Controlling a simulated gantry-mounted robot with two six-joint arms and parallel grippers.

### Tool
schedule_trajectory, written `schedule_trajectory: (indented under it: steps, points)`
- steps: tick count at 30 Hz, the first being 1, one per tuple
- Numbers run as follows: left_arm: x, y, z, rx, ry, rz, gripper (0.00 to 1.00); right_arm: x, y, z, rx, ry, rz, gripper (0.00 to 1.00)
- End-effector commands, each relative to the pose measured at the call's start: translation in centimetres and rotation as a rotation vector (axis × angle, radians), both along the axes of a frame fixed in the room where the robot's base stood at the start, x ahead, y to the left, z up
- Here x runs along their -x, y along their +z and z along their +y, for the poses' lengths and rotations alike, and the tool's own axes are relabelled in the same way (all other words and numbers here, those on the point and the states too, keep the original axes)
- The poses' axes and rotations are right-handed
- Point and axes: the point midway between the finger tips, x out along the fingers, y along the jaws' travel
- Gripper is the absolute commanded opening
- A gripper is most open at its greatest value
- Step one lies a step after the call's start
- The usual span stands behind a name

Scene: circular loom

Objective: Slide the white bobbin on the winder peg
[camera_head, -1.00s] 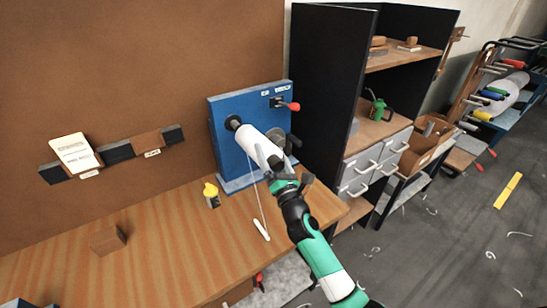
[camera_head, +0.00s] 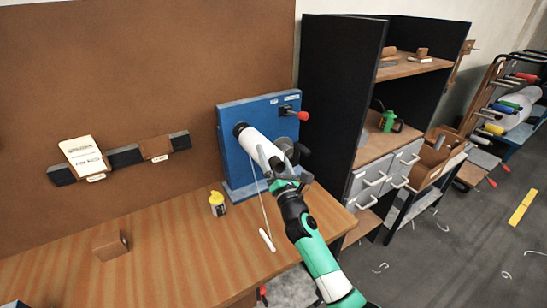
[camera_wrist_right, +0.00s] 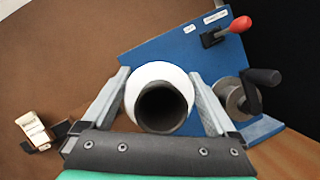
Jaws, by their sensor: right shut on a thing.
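The white bobbin (camera_head: 257,146) is a hollow cylinder at the front of the blue winder (camera_head: 230,170). Its far end meets the winder's black round mount (camera_head: 239,129); the peg itself is hidden, so I cannot tell how far the bobbin is over it. My right gripper (camera_head: 280,170) is shut on the near end of the bobbin. In the right wrist view the bobbin's white rim (camera_wrist_right: 163,70) sits between both fingers, its dark bore facing the camera. My left gripper is not in view.
A crank (camera_wrist_right: 240,97) stands beside the right finger, and a red-handled lever (camera_wrist_right: 225,32) is above. A yellow-capped bottle (camera_head: 217,203), a white stick on a thread (camera_head: 267,240) and a wooden block (camera_head: 110,245) are on the bench. A black shelf unit (camera_head: 335,100) stands right of the winder.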

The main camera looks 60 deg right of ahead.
Motion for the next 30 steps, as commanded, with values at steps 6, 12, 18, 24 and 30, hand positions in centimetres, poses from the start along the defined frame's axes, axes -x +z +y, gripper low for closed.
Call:
schedule_trajectory:
  steps: [6, 12, 18, 24, 30]
  points:
    - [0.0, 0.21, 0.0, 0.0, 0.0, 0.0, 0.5, 0.0, 0.29, 0.04, 0.002, 0.001, -0.002, 0.0]
    - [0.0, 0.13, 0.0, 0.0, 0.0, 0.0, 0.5, -0.04, 0.21, 0.03, 0.002, 0.001, -0.002, 0.0]
    - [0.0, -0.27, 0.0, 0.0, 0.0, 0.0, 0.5, -0.44, 0.11, -0.19, 0.003, 0.001, -0.003, 0.0]
    - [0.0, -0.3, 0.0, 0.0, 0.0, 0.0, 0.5, -0.65, 0.18, -0.3, 0.002, 0.001, -0.002, 1.0]
    - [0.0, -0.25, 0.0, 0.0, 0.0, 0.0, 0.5, -0.52, -0.11, -0.21, -0.001, 0.0, 0.002, 1.0]
